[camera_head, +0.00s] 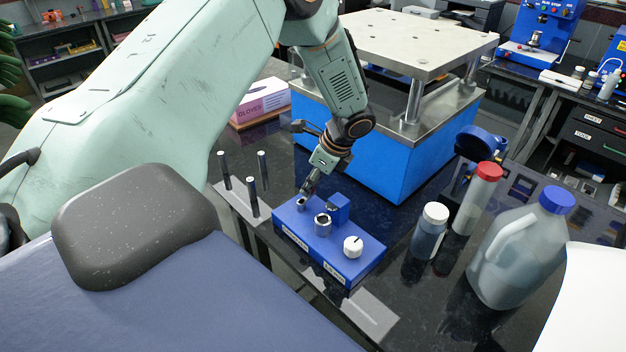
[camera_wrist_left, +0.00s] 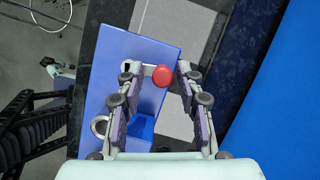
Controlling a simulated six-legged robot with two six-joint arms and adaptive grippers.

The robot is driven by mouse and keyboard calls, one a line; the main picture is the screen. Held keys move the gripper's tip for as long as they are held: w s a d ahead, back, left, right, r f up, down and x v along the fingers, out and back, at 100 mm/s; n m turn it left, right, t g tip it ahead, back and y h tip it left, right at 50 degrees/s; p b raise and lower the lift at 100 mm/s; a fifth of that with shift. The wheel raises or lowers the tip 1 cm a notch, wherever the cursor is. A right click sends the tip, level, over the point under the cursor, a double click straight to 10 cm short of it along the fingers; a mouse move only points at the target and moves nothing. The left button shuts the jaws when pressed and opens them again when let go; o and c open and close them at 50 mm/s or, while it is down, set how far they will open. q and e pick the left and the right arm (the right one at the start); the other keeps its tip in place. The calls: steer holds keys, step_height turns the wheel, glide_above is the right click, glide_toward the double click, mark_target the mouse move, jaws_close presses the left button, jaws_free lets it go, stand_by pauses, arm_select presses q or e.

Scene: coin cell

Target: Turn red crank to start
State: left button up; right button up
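The red crank knob (camera_wrist_left: 162,76) shows in the left wrist view, at the end of a short metal arm over one end of the blue block (camera_wrist_left: 110,62). In the head view my left gripper (camera_head: 308,188) points down at the far left end of the blue block (camera_head: 300,243), and the red knob is hidden there. My right gripper is not in view.
The block also carries a metal ring (camera_head: 322,222), a small blue cube (camera_head: 338,207) and a white knob (camera_head: 352,246). Black posts (camera_head: 252,197) stand left. A large blue press (camera_head: 375,150) stands close behind. Bottles (camera_head: 430,232) and a jug (camera_head: 510,262) stand right.

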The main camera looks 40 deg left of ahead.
arm_select(q)
steer(key=shift+a+f, duration=0.25)
steer(key=shift+a, duration=0.15)
steer(key=c, duration=0.4)
jaws_close()
steer(key=shift+w+d+r, duration=0.1)
steer(key=shift+d, duration=0.1)
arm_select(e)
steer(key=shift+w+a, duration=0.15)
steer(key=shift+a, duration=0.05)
arm_select(q)
steer(key=shift+a+n, duration=0.2)
steer(key=shift+n, duration=0.1)
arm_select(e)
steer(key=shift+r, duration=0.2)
